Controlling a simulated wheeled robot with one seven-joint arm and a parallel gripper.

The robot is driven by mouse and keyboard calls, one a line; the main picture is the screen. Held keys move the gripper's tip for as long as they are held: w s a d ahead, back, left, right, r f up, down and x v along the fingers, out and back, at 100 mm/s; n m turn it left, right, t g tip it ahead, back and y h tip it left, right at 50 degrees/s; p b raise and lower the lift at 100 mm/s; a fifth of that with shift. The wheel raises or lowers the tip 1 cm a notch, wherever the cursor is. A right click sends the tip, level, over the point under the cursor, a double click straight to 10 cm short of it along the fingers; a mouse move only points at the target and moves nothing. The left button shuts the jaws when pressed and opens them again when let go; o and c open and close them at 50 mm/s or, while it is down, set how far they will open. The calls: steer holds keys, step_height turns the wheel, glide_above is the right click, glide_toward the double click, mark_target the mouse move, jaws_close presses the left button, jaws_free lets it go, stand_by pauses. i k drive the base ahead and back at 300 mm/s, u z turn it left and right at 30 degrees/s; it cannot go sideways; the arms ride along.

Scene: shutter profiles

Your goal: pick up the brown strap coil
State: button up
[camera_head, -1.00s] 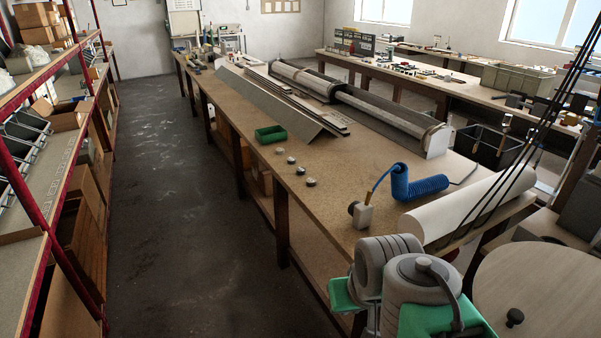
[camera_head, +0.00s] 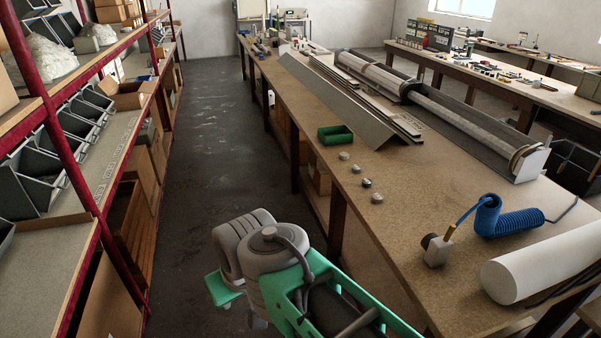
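Several small round coils stand in a row near the left edge of the long workbench (camera_head: 420,215). They look pale on top with darker sides: the farthest coil (camera_head: 344,155), a second coil (camera_head: 357,168), a third coil (camera_head: 367,182) and the nearest coil (camera_head: 377,198). They are too small in the picture for me to tell which one is brown. My grey and green arm shows at the bottom centre, over the aisle and left of the bench. My gripper itself does not show.
A green bin (camera_head: 335,135) stands just beyond the coils. A blue hose (camera_head: 508,222) with a metal fitting and a white roll (camera_head: 540,268) lie nearer, on the right. Red-framed shelving (camera_head: 62,165) lines the left; the aisle floor between is clear.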

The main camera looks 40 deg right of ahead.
mark_target(367, 183)
steer(key=u, duration=0.2)
steer(key=i, duration=1.15)
steer(key=z, duration=0.45)
steer(key=i, duration=0.9)
steer(key=z, duration=1.3)
steer(key=i, duration=0.45)
steer(key=z, duration=0.35)
